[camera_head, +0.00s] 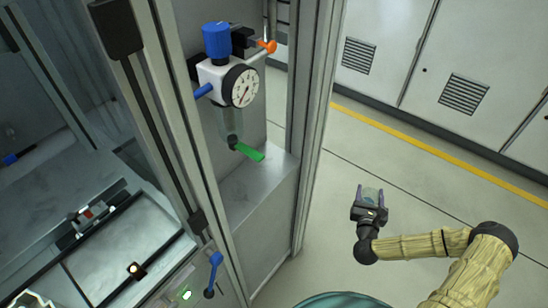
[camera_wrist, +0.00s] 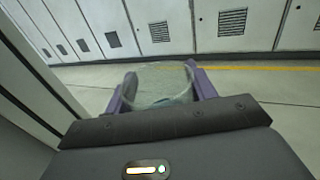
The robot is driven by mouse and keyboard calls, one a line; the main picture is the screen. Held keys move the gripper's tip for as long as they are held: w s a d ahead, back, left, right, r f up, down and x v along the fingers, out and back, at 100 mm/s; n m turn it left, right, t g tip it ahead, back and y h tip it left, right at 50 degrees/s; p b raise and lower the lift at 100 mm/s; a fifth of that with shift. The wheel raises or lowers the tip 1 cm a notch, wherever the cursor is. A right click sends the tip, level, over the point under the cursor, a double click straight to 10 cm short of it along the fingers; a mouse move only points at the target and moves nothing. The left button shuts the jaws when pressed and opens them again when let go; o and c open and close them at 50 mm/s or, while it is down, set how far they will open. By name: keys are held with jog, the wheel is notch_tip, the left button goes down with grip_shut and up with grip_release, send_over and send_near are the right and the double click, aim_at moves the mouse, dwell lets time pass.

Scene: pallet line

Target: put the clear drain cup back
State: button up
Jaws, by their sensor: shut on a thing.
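My gripper (camera_head: 370,199) is out over the open floor, to the right of the machine frame, and is shut on the clear drain cup (camera_head: 371,194). The clear cup (camera_wrist: 160,84) also shows between the two purple fingers in the wrist view, with its round rim towards the camera. A pressure regulator with a blue knob (camera_head: 216,40) and a round gauge (camera_head: 243,86) is mounted on the machine panel. Under it hangs a clear bowl (camera_head: 228,122) with a dark lower end and a green lever (camera_head: 249,152). The cup is well apart from the regulator.
An upright metal post (camera_head: 313,120) stands between the regulator bay and my gripper. A grey ledge (camera_head: 262,185) lies below the regulator. An orange-handled valve (camera_head: 267,46) sticks out right of the knob. Grey cabinets (camera_head: 480,60) line the back; the floor (camera_head: 420,170) is clear.

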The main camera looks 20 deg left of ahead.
jog(key=shift+s+a+r, duration=0.15)
jog(key=shift+s+a, duration=0.05)
jog(key=shift+s, duration=0.15)
jog(key=s+a+r+n+g+y+p, duration=0.1)
jog(key=s+a+r+n+y, duration=0.2)
jog(key=r, duration=0.4)
jog(key=s+a+r+n+g+y+p, duration=0.2)
jog(key=s+a+r+n+y, duration=0.1)
jog(key=a+r, duration=0.4)
jog(key=s+a+r+n+g+y+p, duration=0.1)
jog(key=s+a+r+n+g+y, duration=0.1)
jog(key=r+y, duration=0.5)
jog(key=s+a+r+n, duration=0.1)
jog(key=s+a+r, duration=0.1)
jog(key=a, duration=0.1)
jog(key=shift+s+a+r, duration=0.15)
jog(key=shift+s, duration=0.1)
jog(key=w+a+f, duration=0.1)
jog(key=w+a, duration=0.1)
jog(key=a, duration=0.4)
jog(key=w+a+f, duration=0.1)
jog(key=w+a, duration=0.2)
jog(key=a, duration=0.3)
jog(key=w+a+f, duration=0.1)
jog(key=w+a, duration=0.1)
jog(key=a, duration=0.4)
jog(key=shift+w+a, duration=0.1)
jog(key=shift+w, duration=0.15)
